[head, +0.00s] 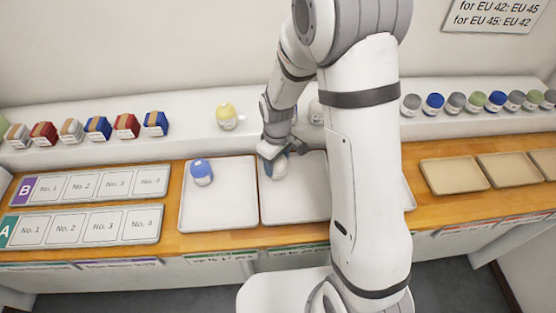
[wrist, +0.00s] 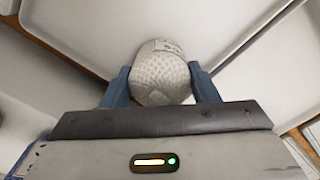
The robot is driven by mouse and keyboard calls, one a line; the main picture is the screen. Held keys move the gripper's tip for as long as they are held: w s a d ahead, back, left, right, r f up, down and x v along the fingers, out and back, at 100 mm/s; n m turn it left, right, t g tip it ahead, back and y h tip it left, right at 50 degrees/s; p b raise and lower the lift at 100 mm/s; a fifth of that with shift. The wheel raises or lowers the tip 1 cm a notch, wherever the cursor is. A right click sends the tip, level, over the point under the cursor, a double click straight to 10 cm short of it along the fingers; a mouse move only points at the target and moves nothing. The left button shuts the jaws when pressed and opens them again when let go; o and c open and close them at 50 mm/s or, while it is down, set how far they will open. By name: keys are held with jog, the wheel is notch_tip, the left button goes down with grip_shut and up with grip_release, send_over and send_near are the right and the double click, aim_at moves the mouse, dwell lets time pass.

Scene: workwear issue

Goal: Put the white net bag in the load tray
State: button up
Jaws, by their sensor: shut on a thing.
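The white net bag (wrist: 160,72) is a rounded bundle with a mesh pattern and a small label. My gripper (wrist: 160,84) is shut on it, with one blue-grey finger on each side. In the head view the bag (head: 280,171) shows just below my gripper (head: 272,152), at the back left of the middle white tray (head: 290,207). I cannot tell whether it touches the tray floor. No readable label shows which tray is the load tray.
A blue-topped bag (head: 201,172) sits in the left white tray (head: 218,212). A yellow bag (head: 226,116) and a pale item (head: 316,112) stand on the back ledge. My arm partly hides a third white tray (head: 407,194). The middle tray's front is clear.

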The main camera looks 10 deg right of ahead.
jog(key=shift+f, duration=0.2)
jog(key=o, duration=1)
jog(key=shift+r, duration=0.1)
notch_tip(320, 180, up, 12)
jog(key=shift+r+b, duration=0.1)
jog(key=shift+b, duration=0.45)
jog(key=s+d+r+m+t, duration=0.1)
jog(key=s+d+r+m, duration=0.3)
jog(key=s, duration=0.4)
jog(key=s+d+r+m+t, duration=0.2)
jog(key=s+d+r+m, duration=0.3)
jog(key=s, duration=0.4)
jog(key=shift+s+d+r, duration=0.15)
jog(key=shift+d+r, duration=0.1)
jog(key=shift+d, duration=0.3)
